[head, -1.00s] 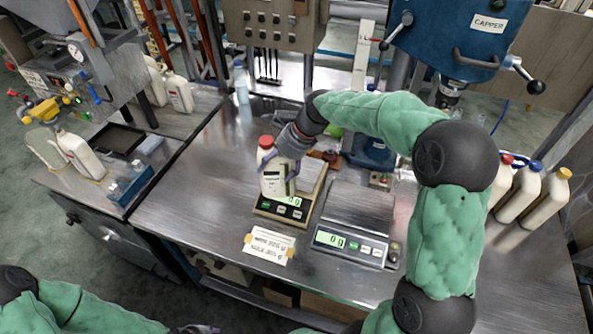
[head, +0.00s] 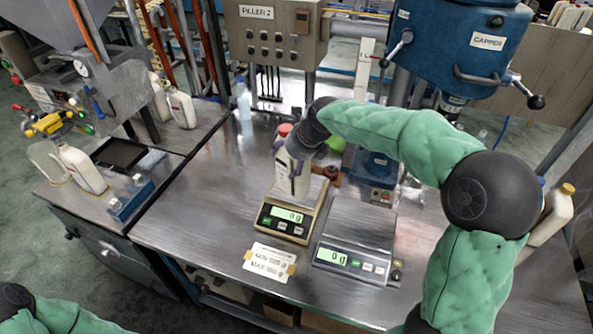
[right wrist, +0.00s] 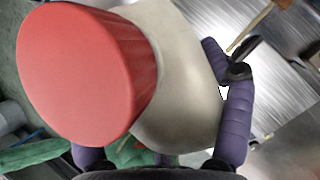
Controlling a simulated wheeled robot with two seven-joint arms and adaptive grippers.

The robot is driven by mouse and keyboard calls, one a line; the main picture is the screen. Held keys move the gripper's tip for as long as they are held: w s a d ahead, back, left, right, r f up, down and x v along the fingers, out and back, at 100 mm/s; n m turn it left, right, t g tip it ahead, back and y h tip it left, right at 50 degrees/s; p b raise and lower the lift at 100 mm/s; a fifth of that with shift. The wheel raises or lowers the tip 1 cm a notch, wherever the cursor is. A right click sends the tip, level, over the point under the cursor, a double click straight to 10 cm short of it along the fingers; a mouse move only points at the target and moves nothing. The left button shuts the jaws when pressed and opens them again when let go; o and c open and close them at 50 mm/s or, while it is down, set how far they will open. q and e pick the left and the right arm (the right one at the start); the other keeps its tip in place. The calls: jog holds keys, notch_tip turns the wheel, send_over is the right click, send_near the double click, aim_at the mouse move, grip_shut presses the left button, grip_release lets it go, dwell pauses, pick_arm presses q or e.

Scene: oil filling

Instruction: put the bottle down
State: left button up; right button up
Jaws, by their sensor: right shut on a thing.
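A white bottle (head: 291,178) with a red cap (head: 284,130) is over the left scale (head: 287,220), whose display reads 0 g. It looks roughly upright; I cannot tell whether its base touches the plate. My right gripper (head: 292,152) is shut on the bottle's upper part, partly hidden by my wrist. In the right wrist view, the red cap (right wrist: 85,75) and pale bottle body (right wrist: 180,75) fill the left and middle, with purple fingers (right wrist: 165,140) around the body. My left gripper is out of view; only part of its arm shows at the lower left.
A second scale (head: 355,240) stands to the right, empty and reading 0 g. A paper label (head: 269,262) lies in front of the left scale. A yellow-capped bottle (head: 551,212) stands at the right. The blue capper (head: 465,50) hangs behind. Bare metal table (head: 195,215) lies left of the scales.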

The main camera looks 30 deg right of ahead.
jog(key=w+d+f+b, duration=0.4)
jog(key=w+d+f, duration=0.3)
jog(key=w+f, duration=0.2)
notch_tip(320, 180, down, 3)
jog(key=shift+r, duration=0.2)
jog(key=shift+d, duration=0.1)
jog(key=shift+f, duration=0.1)
jog(key=o, duration=1.6)
jog(key=shift+s+f, duration=0.1)
